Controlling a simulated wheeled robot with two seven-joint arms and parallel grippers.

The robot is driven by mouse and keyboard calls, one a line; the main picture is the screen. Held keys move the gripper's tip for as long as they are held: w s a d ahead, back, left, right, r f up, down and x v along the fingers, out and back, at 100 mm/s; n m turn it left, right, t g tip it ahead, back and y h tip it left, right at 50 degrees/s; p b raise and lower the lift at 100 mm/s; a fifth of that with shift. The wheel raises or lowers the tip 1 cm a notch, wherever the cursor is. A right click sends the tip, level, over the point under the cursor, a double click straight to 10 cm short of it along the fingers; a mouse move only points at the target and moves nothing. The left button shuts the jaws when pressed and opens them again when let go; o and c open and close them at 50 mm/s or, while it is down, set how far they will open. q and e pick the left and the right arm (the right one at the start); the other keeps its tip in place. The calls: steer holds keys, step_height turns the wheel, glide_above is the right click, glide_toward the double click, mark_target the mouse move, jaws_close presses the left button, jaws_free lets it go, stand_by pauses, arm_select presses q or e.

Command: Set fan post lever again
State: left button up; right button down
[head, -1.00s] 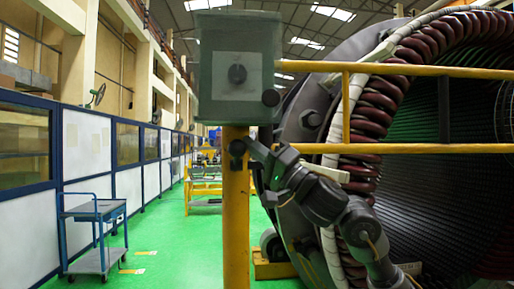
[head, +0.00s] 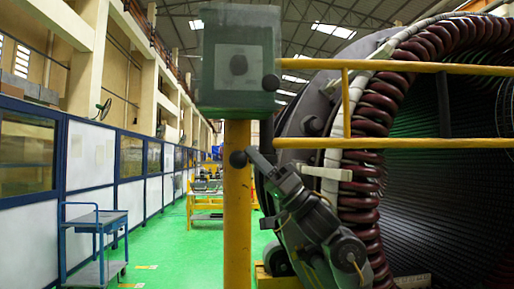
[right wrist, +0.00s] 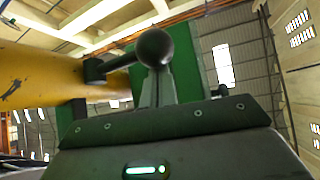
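The fan post is a yellow post (head: 237,215) with a grey-green box (head: 240,95) on top. A dark ball knob (head: 238,159) shows in front of the post below the box; in the right wrist view the same ball (right wrist: 154,48) sits on a short dark stem from the post. My right gripper (head: 256,160) comes up from the lower right to the knob. In the right wrist view its narrow fingers (right wrist: 156,88) are close together, tips at the ball, whose full outline shows; I see no grip around it. My left gripper is out of view.
Yellow rails (head: 400,143) run right from the post. Behind them stands the large stator with dark red coils (head: 362,190), close to my right arm. A blue cart (head: 95,225) stands at left on the open green floor (head: 180,255).

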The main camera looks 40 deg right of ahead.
steer(key=shift+w+d+f+n+g+y+b, duration=0.1)
steer(key=shift+f+n+g+y+b, duration=0.35)
steer(key=shift+n+g+y, duration=0.65)
steer(key=shift+w+a+f+n+g+y+b, duration=0.15)
steer(key=shift+f+n+g+y, duration=0.55)
steer(key=shift+n, duration=0.75)
steer(key=shift+w+d+f+n+g+y+b, duration=0.15)
steer(key=shift+f+n+g+y+b, duration=0.4)
steer(key=shift+n+g, duration=0.65)
steer(key=shift+f, duration=0.1)
